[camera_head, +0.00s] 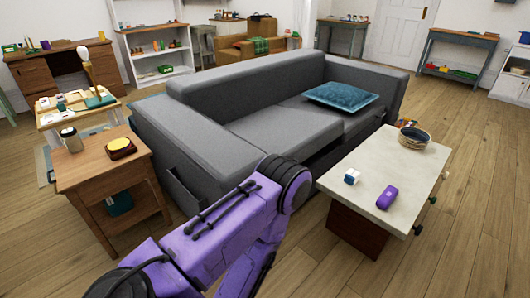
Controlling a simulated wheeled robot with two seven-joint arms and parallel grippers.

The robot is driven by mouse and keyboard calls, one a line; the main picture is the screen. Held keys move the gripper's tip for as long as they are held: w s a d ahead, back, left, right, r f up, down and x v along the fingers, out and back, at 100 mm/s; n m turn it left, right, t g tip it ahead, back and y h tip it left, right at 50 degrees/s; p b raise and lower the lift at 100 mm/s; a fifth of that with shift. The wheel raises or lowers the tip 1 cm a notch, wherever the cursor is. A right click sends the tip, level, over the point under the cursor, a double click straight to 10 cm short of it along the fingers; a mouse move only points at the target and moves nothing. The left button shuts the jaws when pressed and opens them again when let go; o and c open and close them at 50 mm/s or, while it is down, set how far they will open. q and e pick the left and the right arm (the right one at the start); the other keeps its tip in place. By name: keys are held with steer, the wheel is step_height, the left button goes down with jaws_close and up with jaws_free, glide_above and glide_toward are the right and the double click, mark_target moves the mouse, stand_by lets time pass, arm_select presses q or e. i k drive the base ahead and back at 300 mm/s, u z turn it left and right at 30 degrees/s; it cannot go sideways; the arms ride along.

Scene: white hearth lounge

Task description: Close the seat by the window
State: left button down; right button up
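No window shows in view, and I cannot tell for certain which piece is the task's seat. A tan-brown seat (232,45) with a green plaid cloth (262,45) stands at the back, partly hidden behind the sofa; whether any part of it is open is too small to tell. A large grey sofa (200,130) with a teal cushion (340,96) fills the middle. My purple left arm reaches in from the lower left, bent in front of the sofa. Neither of my grippers shows.
A wooden side table (85,170) with a jar (71,140) stands at left. A pale-topped coffee table (385,165) holds a basket (414,137), a purple item (387,197) and a small white-blue box (351,176). Wooden floor is clear at right.

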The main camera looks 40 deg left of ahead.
mark_target(296, 135)
steer(key=u, duration=1.2)
steer(key=i, duration=0.55)
steer(key=z, duration=0.05)
